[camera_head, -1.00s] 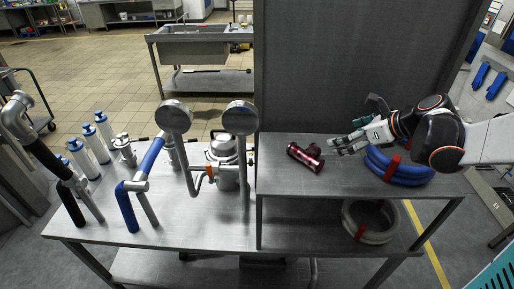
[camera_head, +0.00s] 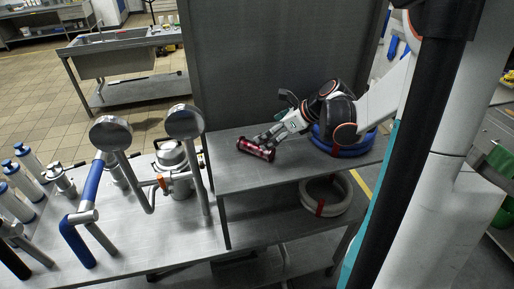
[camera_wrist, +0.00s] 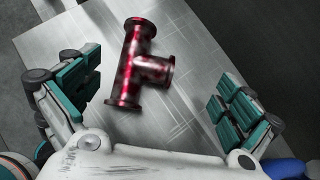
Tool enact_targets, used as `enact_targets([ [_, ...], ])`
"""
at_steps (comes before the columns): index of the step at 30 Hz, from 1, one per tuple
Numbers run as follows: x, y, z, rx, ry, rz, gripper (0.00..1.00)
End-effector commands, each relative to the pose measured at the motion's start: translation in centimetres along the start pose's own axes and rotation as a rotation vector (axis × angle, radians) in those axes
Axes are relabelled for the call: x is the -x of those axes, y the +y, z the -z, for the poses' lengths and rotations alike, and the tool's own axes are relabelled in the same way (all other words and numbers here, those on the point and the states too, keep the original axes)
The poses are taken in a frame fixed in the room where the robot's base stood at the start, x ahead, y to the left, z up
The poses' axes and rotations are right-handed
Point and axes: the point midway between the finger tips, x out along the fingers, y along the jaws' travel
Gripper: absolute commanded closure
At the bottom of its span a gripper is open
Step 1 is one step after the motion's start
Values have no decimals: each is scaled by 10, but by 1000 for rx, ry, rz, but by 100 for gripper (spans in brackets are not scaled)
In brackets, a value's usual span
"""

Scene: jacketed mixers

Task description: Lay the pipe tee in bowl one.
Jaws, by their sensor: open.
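The pipe tee (camera_head: 255,150) is a dark red, shiny, flanged tee lying on the upper metal shelf (camera_head: 232,178). In the wrist view the tee (camera_wrist: 135,70) lies between the two open fingers, slightly blurred, with its branch pointing right. My gripper (camera_head: 264,138) is open and empty, reaching in from the right close to the tee. Clear space shows between the tee and both green-padded fingers in the wrist view. A lidded steel vessel (camera_head: 173,168) stands on the bench to the left. I cannot tell which thing is bowl one.
Two round metal heads on bent tubes (camera_head: 110,134) stand before the vessel. A blue hose coil (camera_head: 345,150) lies right of the tee, with a pale coil (camera_head: 325,196) below. A tall grey panel (camera_head: 280,70) stands behind.

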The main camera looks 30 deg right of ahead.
Motion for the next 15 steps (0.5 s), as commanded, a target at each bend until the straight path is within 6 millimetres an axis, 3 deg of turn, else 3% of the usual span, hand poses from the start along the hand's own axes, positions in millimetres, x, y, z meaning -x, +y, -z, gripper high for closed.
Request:
enact_targets([
  [15, -52, 8, 2, 1, 0, 0, 1],
])
